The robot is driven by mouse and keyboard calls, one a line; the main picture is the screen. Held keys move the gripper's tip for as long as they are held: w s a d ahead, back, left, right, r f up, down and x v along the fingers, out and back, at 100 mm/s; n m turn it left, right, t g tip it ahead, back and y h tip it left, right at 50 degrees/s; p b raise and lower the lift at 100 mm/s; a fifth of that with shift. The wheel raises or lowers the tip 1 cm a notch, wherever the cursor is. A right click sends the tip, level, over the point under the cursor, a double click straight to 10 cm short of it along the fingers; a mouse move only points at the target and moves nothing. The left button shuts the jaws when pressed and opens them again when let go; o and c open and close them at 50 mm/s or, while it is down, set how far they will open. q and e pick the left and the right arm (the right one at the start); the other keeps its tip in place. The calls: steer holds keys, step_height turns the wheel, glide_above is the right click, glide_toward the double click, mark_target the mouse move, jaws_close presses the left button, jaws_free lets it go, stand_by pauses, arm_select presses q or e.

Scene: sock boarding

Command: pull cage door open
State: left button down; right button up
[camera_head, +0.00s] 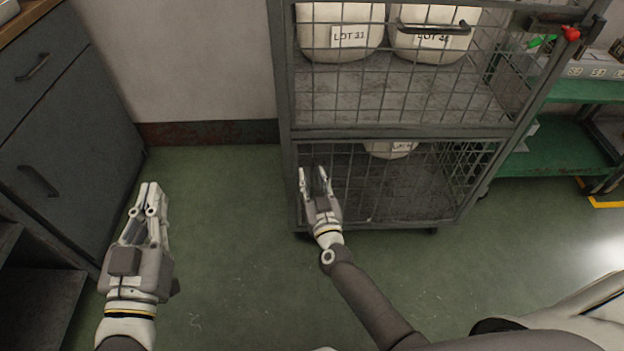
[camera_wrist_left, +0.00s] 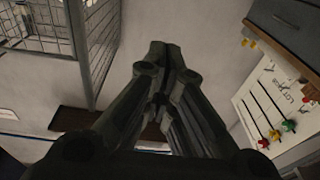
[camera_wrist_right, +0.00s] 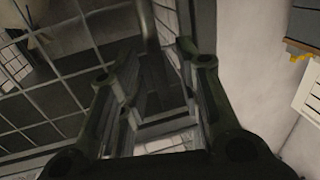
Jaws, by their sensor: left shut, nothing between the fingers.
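The wire cage (camera_head: 412,131) stands ahead, its mesh front door across the front; the door looks closed. A dark horizontal handle (camera_head: 437,28) is on the upper front. A latch (camera_head: 545,21) with a red knob (camera_head: 570,33) sits at the top right corner. My right gripper (camera_head: 311,170) is open in front of the lower left of the cage, well below the handle. In the right wrist view its fingers (camera_wrist_right: 155,72) are apart, with mesh to the left; I cannot tell if they touch it. My left gripper (camera_head: 150,198) is shut and empty, left of the cage over the floor.
White bags (camera_head: 340,55) with lot labels are inside the cage. A grey drawer cabinet (camera_head: 65,130) stands on the left. A green shelf (camera_head: 560,148) stands on the right. The green floor (camera_head: 222,205) between cabinet and cage is clear.

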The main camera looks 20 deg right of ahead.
steer(key=shift+w, duration=0.45)
jaws_close()
